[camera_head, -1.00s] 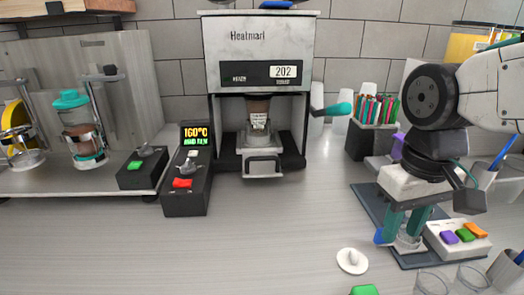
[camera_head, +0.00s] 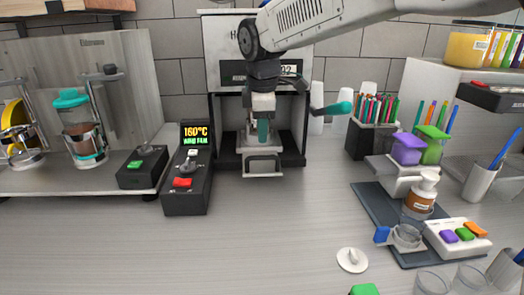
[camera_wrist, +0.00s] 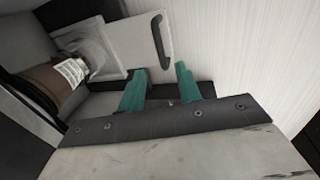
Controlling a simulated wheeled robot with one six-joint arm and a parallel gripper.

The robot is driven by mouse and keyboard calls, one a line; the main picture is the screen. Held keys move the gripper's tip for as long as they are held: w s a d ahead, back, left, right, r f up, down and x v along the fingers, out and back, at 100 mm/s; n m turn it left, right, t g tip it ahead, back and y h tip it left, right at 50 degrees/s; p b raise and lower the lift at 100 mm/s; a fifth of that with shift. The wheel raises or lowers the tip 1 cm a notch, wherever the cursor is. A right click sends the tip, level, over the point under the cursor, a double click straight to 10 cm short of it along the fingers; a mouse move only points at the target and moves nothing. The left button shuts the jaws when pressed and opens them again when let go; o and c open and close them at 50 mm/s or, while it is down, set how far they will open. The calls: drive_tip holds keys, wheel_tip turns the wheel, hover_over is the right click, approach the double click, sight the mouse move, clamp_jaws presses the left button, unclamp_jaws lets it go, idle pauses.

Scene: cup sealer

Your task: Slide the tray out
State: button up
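The tray (camera_head: 264,174) is a light metal slide with a dark-edged handle at the base of the Heatmari sealer (camera_head: 223,58), facing forward. In the wrist view the tray (camera_wrist: 133,35) lies beyond my fingers, with its dark handle (camera_wrist: 160,42) towards the top. My gripper (camera_head: 263,131) points down in front of the sealer, above the tray. In the wrist view its two green fingers (camera_wrist: 162,86) are apart with nothing between them, short of the handle. A brown cup with a white label (camera_wrist: 52,82) sits at the tray's inner end; my gripper mostly hides it in the head view.
The sealer's side lever (camera_head: 335,109) sticks out at right. A control box (camera_head: 187,188) showing 160°C stands left of the tray. A dark mat with cups and a bottle (camera_head: 423,192) lies at right.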

sight(262, 158)
drive_tip(key=f, duration=0.3)
drive_tip(key=w+f, duration=0.1)
drive_tip(key=f, duration=0.3)
drive_tip(key=shift+w+f, duration=0.2)
clamp_jaws()
